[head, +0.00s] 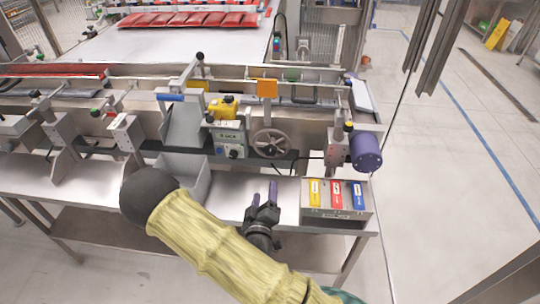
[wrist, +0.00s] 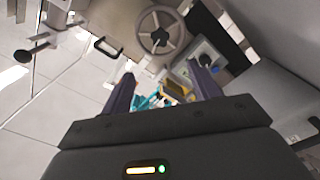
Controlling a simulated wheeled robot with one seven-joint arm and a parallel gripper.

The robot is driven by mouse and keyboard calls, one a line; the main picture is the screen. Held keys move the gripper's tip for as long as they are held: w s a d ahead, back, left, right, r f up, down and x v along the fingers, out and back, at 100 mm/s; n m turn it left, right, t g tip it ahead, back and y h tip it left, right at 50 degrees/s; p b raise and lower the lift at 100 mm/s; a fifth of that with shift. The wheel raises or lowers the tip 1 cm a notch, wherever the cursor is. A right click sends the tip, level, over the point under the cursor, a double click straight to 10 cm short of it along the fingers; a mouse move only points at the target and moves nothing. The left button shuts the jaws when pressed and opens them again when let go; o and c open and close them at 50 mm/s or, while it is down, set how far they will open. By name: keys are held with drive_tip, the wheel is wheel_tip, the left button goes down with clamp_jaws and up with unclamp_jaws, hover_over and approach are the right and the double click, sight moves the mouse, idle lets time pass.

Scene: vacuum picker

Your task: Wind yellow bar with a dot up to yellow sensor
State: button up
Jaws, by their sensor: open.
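A yellow block-like device (head: 222,108), perhaps the yellow sensor, sits on a grey control unit (head: 229,138) at the middle of the machine. An orange-yellow plate (head: 267,88) hangs from the rail to its right. I cannot make out a dot on any yellow bar. A grey spoked handwheel (head: 270,143) is beside the control unit; it also shows at the top of the wrist view (wrist: 160,30). My gripper (head: 263,190) has purple fingers, open and empty, in front of and below the handwheel. The fingers (wrist: 163,88) are spread apart in the wrist view.
A box with yellow, red and blue labels (head: 337,212) stands on the bench right of my gripper. A purple motor-like cylinder (head: 366,151) juts out above it. A grey bin (head: 196,180) is at the left.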

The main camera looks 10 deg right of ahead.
sight(270, 153)
drive_tip(key=b+x, duration=0.4)
drive_tip(key=x, duration=1.3)
drive_tip(key=shift+w+f, duration=0.1)
drive_tip(key=shift+w, duration=0.05)
drive_tip(key=c, duration=1)
